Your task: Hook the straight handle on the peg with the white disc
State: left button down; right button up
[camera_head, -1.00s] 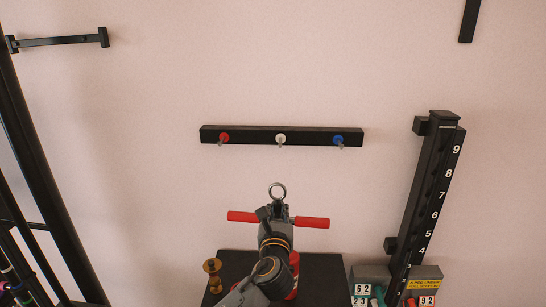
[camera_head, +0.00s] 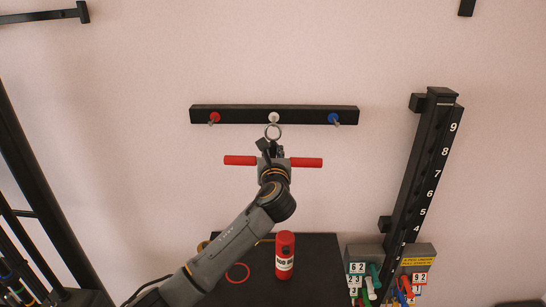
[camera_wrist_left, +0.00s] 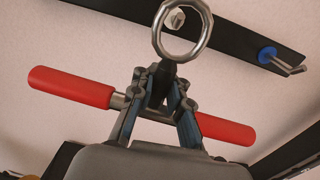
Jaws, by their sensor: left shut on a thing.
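My left gripper (camera_head: 272,158) is shut on the straight handle, a bar with red grips (camera_head: 305,162) and a metal ring (camera_head: 273,132) at its middle. The handle is held level, ring up. In the left wrist view the fingers (camera_wrist_left: 163,100) close around the middle of the handle (camera_wrist_left: 72,87). The peg with the white disc (camera_head: 273,117) is the middle one on the black wall rail (camera_head: 240,114). In the head view the ring shows just below this disc. In the left wrist view the ring (camera_wrist_left: 182,30) overlaps the white disc (camera_wrist_left: 175,19) in the picture; I cannot tell whether it touches the peg.
Pegs with a red disc (camera_head: 214,117) and a blue disc (camera_head: 333,118) flank the white one. A red cylinder (camera_head: 285,255) and a red ring (camera_head: 237,273) are on the black table (camera_head: 318,270) below. A numbered black post (camera_head: 425,170) stands at the right.

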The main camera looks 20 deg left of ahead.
pick_arm(q)
jog(key=shift+b+x, duration=0.8)
jog(key=shift+x, duration=0.15)
jog(key=w+b, duration=0.1)
jog(key=w+f, duration=0.1)
jog(key=w, duration=0.1)
jog(key=w+a+b, duration=0.1)
jog(key=w, duration=0.1)
jog(key=shift+a+f+b, duration=0.1)
jog(key=shift+f+b, duration=0.05)
jog(key=shift+b, duration=0.2)
